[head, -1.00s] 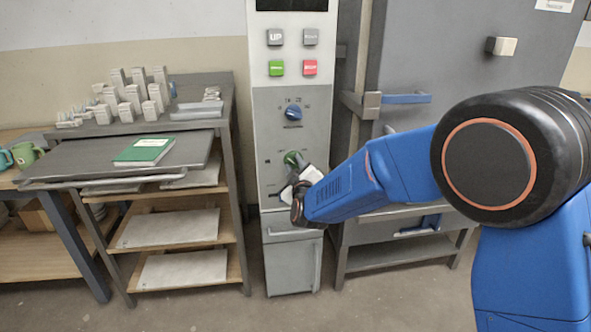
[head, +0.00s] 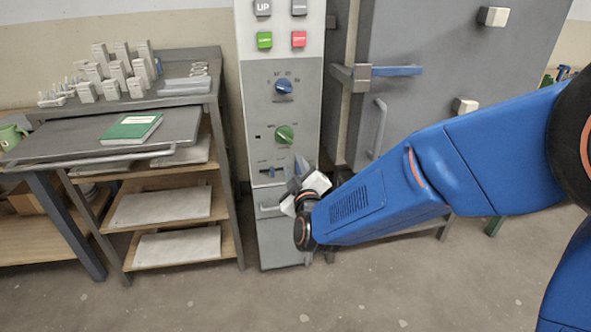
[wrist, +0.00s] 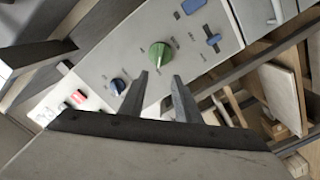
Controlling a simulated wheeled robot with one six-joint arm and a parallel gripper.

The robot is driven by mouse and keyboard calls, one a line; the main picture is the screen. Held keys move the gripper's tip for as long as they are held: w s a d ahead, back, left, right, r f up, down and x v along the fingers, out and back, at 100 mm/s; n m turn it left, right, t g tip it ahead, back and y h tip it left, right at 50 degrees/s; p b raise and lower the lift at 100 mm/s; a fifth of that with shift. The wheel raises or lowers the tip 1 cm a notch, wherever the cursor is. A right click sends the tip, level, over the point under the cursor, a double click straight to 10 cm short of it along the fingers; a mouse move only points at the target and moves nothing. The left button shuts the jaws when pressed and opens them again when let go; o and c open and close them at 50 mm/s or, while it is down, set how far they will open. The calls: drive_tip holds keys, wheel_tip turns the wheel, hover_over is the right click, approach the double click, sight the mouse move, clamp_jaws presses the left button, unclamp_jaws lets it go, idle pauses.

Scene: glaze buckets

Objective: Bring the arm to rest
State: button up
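My gripper (head: 297,168) is in front of the lower part of the grey control panel (head: 259,107) in the head view, just below and right of the green knob (head: 284,134). In the wrist view my gripper (wrist: 160,80) has its two fingers apart with nothing between them. The green knob (wrist: 159,55) shows beyond the fingertips, clear of them. My blue arm reaches in from the right, bent low before the panel.
A blue knob (head: 284,87) and several buttons sit above the green knob. A blue slider (head: 267,171) is below. A large grey kiln-like cabinet (head: 440,70) stands right. A shelf rack (head: 227,165) with a green book (head: 131,127) stands left. The front floor is clear.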

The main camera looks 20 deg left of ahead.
drive_tip(key=shift+s+d, duration=0.35)
drive_tip(key=shift+s, duration=0.2)
drive_tip(key=s+d+r+m+g+h, duration=0.1)
drive_tip(key=d+m+g+h, duration=0.15)
drive_tip(key=d, duration=1.15)
drive_tip(key=d+r+m+g+h, duration=0.2)
drive_tip(key=d+m, duration=0.2)
drive_tip(key=d, duration=1.1)
drive_tip(key=s+d+f+m+g+h, duration=0.2)
drive_tip(key=s+d+m+g, duration=0.1)
drive_tip(key=s+d, duration=0.9)
drive_tip(key=s+d+f+m+g+h, duration=0.2)
drive_tip(key=s+d+m, duration=0.4)
drive_tip(key=s+d, duration=0.6)
drive_tip(key=shift+s+d+f+g+h, duration=0.15)
drive_tip(key=shift+s+f+g+h, duration=0.2)
drive_tip(key=shift+s+g+h, duration=0.15)
drive_tip(key=shift+w, duration=0.1)
drive_tip(key=shift+c, duration=0.3)
